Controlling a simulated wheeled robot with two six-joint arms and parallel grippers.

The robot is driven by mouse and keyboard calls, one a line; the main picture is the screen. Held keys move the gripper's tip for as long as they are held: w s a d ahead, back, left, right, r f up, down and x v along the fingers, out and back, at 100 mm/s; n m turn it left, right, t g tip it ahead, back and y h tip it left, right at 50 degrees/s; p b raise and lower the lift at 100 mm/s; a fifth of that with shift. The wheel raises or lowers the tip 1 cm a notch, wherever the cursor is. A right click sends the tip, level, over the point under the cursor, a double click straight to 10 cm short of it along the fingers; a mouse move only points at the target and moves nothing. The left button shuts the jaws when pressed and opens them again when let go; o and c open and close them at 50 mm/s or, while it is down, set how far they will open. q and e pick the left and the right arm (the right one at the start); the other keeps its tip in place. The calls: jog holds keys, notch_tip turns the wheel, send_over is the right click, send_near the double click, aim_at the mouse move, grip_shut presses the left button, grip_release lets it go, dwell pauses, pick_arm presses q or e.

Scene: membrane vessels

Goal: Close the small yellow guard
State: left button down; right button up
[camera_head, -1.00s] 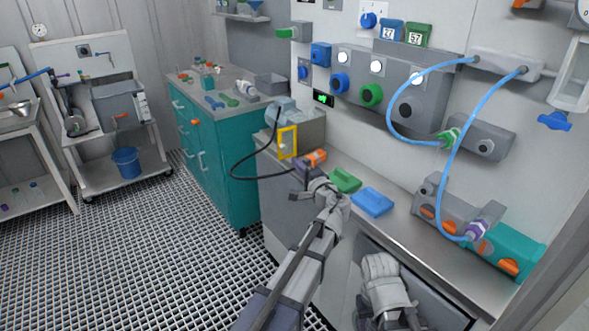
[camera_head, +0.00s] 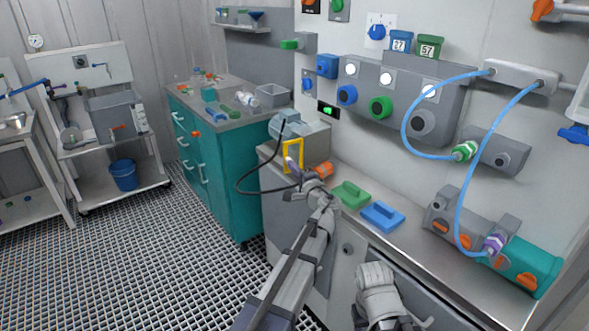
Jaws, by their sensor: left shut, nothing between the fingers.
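The small yellow guard (camera_head: 300,146) is an upright rectangular frame on the front of a grey housing at the left end of the steel counter. My left gripper (camera_head: 292,164) is shut and empty. Its tip overlaps the lower left part of the guard in this view; I cannot tell whether they touch. The tip hides part of the frame. A part of my right arm shows low in the picture, with its gripper fingers out of sight.
An orange-ended item (camera_head: 323,170) lies close right of my left gripper. A black cable (camera_head: 240,180) hangs in a loop beside the housing. Blue hoses (camera_head: 462,215) hang at the right.

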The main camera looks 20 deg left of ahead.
pick_arm(q)
jog(key=a+m+t+h, duration=0.2)
jog(key=h, duration=0.1)
jog(key=shift+w+a+m, duration=0.15)
jog(key=shift+a+m, duration=0.15)
jog(key=w+a+m+t+h, duration=0.1)
jog(key=w+a+h, duration=0.1)
jog(key=w+a, duration=0.4)
jog(key=shift+w, duration=0.25)
dwell(1.5)
